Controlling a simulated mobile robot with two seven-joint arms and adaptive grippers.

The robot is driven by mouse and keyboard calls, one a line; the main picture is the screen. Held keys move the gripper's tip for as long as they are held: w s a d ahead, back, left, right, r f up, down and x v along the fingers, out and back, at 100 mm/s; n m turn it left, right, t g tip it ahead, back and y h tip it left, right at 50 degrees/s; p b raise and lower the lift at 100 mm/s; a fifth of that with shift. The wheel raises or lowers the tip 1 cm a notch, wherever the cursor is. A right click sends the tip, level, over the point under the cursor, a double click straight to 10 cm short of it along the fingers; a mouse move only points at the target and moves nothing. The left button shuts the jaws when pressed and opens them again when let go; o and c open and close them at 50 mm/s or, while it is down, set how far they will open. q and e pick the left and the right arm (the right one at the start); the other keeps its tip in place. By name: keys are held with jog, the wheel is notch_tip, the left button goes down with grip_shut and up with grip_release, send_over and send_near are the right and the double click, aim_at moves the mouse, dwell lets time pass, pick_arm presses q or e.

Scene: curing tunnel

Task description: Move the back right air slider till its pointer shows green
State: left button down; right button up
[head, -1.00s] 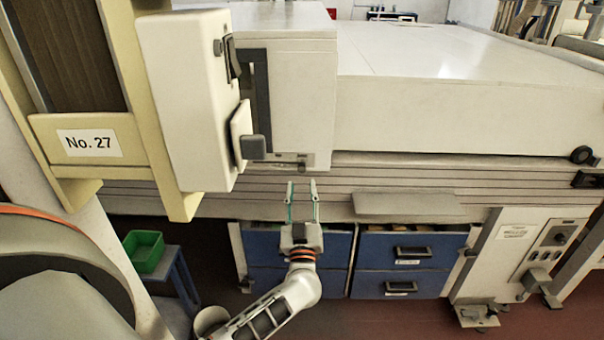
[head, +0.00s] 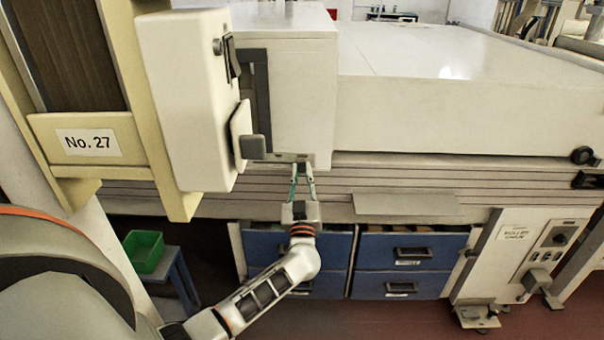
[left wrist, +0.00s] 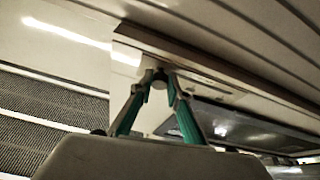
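My left gripper (head: 303,168) is under the lower front edge of the white box (head: 305,85). Its green-lined fingers lean in to a narrow gap at the tips. In the left wrist view the fingertips (left wrist: 160,76) close on a small pale knob (left wrist: 160,84), which seems to be an air slider's knob, at the end of a pale strip (left wrist: 185,72). In the head view a small dark slot strip (head: 288,157) shows just above the fingertips. No pointer or green mark can be made out. My right gripper is not in view.
A cream housing (head: 185,100) with a dark grey handle (head: 252,147) hangs just left of the gripper. Blue drawers (head: 405,268) stand below it. A grey ledge (head: 405,203) juts out to the right. A green bin (head: 143,251) sits at lower left.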

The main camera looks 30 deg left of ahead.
aim_at(290, 160)
pick_arm(q)
jog(key=shift+s+a+r+p, duration=0.1)
jog(key=shift+s+a+p, duration=0.1)
jog(key=shift+a+p, duration=0.15)
jog(key=shift+s+a+r+p, duration=0.1)
jog(key=shift+s+a+p, duration=0.55)
jog(key=shift+a, duration=0.25)
jog(key=shift+s+a, duration=0.1)
jog(key=shift+a, duration=0.15)
jog(key=shift+f, duration=0.2)
jog(key=c, duration=1.9)
grip_release()
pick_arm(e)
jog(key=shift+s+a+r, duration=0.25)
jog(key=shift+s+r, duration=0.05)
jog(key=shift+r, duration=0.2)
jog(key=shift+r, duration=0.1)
